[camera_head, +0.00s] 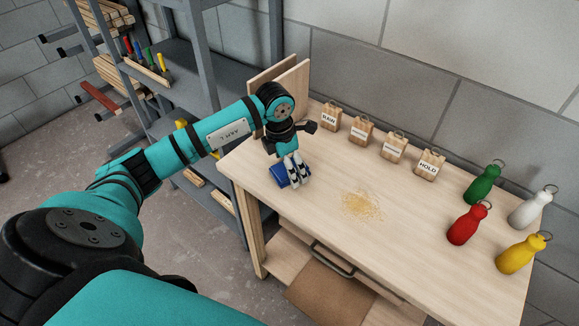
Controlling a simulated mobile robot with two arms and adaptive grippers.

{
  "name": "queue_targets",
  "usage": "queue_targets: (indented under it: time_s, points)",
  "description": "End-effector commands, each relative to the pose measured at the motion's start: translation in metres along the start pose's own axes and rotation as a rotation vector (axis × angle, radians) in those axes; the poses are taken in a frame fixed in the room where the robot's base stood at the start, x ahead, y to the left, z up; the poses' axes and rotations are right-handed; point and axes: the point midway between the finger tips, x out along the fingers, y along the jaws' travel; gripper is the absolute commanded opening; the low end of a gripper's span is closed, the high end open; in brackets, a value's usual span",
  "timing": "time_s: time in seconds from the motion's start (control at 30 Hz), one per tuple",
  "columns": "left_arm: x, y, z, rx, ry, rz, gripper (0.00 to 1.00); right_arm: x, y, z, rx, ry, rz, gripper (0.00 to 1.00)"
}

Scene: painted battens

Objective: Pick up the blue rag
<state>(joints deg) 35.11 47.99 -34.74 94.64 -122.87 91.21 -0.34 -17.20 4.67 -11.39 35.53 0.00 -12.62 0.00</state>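The blue rag (279,177) lies folded on the workbench (330,245), near its left edge. My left gripper (297,172) points down at the rag, and its fingertips cover the rag's right part. The two fingers look close together with a narrow gap. Whether they touch or pinch the cloth cannot be made out. My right gripper is not in view.
Sawdust (362,207) lies right of the rag. Wooden tag blocks, one marked HOLD (430,165), line the back. Green (482,186), white (528,208), red (466,225) and yellow (518,256) bottles stand at right. A shelf rack (205,80) stands left; upright boards (290,88) are behind the gripper.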

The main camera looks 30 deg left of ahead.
Motion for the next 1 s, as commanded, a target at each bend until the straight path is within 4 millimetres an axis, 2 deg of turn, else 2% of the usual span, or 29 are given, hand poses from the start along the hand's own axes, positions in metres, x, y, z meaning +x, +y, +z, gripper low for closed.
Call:
queue_targets:
  time_s: [0.1, 0.33, 0.8, 1.0]
  points:
    - [0.0085, -0.0002, -0.0002, 0.000, 0.001, 0.000, 0.89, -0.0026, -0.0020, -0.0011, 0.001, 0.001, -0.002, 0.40]
    - [0.0101, 0.0001, -0.0003, 0.000, 0.000, 0.001, 0.89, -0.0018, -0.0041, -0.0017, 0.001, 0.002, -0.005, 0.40]
    - [0.0094, 0.0001, -0.0001, 0.000, 0.000, 0.001, 0.29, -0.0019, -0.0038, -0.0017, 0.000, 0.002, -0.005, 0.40]
    - [0.0089, 0.0002, 0.0000, 0.000, -0.001, 0.001, 0.29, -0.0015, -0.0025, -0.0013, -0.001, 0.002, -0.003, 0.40]
